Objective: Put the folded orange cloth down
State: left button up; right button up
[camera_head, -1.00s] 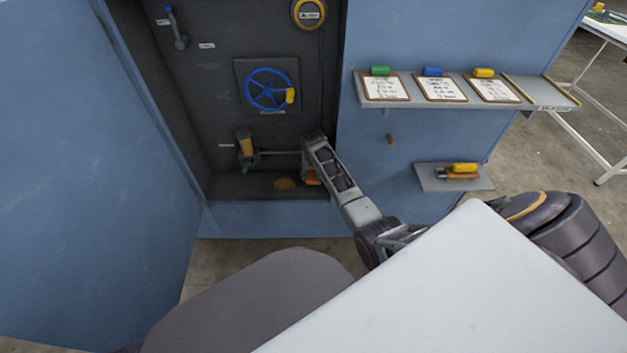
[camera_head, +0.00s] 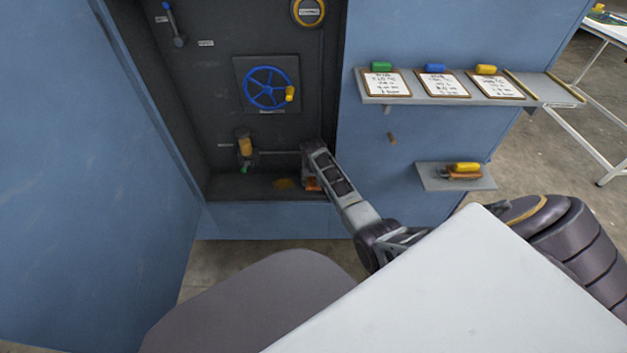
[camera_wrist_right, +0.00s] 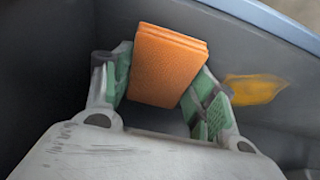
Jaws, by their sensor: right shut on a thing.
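The folded orange cloth (camera_wrist_right: 166,66) is between the green-padded fingers of my right gripper (camera_wrist_right: 163,88), which is shut on it, in the right wrist view. In the head view a small part of the cloth (camera_head: 313,184) shows below my right gripper (camera_head: 312,178), low in the dark recess by its right wall. The gripper hides the rest. I cannot tell whether the cloth touches the recess floor. A yellow-orange patch (camera_head: 284,183) lies on the floor just left of the cloth; it also shows in the right wrist view (camera_wrist_right: 254,88). My left gripper is not in view.
The recess holds a blue handwheel (camera_head: 266,88) and an amber cup with a green valve (camera_head: 245,147). Right of it, a shelf (camera_head: 545,91) carries several clipboards, and a small shelf (camera_head: 433,178) holds a yellow-handled tool (camera_head: 465,168). The recess floor left of the patch is clear.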

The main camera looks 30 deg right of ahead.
jog(key=shift+s+f, duration=0.25)
jog(key=shift+f, duration=0.3)
jog(key=o, duration=1)
jog(key=shift+w+f, duration=0.1)
jog(key=shift+f, duration=0.25)
jog(key=shift+r, duration=0.1)
jog(key=shift+r, duration=0.25)
